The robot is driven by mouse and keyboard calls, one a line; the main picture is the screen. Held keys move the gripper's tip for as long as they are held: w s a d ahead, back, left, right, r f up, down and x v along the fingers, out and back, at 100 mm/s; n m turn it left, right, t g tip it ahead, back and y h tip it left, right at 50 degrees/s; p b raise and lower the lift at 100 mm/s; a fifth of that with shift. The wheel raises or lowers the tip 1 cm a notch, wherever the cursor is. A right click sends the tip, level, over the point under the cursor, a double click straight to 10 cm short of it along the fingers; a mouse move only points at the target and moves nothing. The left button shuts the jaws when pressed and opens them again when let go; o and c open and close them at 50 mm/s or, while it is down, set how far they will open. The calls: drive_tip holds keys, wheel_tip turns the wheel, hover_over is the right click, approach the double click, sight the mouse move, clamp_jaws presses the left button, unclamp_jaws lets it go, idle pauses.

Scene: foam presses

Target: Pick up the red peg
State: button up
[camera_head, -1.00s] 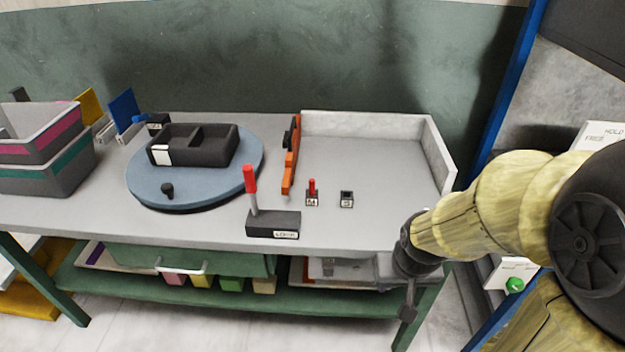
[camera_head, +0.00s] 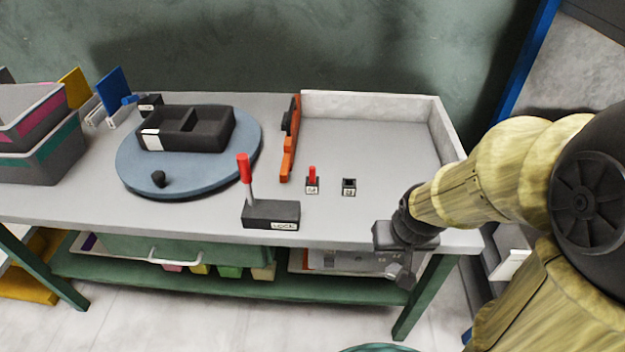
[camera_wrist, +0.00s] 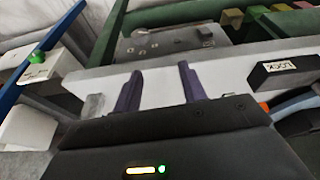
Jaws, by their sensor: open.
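The red peg (camera_head: 312,172) stands upright in a small labelled socket block (camera_head: 312,188) on the grey bench, left of centre in the open front area. A similar dark block (camera_head: 349,187) with a hollow top and no visible peg stands to its right. My gripper (camera_wrist: 160,88) is open and empty in the wrist view, its two purple fingers apart. In the head view my gripper is at the bench's front edge, right of and nearer than the peg, partly hidden by my own wrist. I cannot make out the peg in the wrist view.
A lever with a red handle (camera_head: 244,168) rises from a black labelled base (camera_head: 271,214), left of the peg. A blue turntable (camera_head: 135,172) carries a black tray (camera_head: 215,140).

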drive_tip(key=w+a+t+b, duration=0.1)
drive_tip(key=w, duration=0.2)
drive_tip(key=w+a+f+n+t+y+b, duration=0.1)
drive_tip(key=w+a+t+b, duration=0.1)
drive_tip(key=w, duration=0.1)
drive_tip(key=w+a+n+t+b, duration=0.1)
drive_tip(key=w+t, duration=0.1)
drive_tip(key=w, duration=0.1)
drive_tip(key=shift+a+f+y+b, duration=0.15)
drive_tip(key=shift+y+b, duration=0.25)
drive_tip(key=w+a+r+n+t+y+b, duration=0.2)
drive_tip(key=w+a+r+t+y, duration=0.1)
drive_tip(key=a, duration=0.3)
drive_tip(key=shift+a+r+n+t+y, duration=0.2)
drive_tip(key=shift+n+t+y, duration=0.1)
drive_tip(key=shift+t+y, duration=0.15)
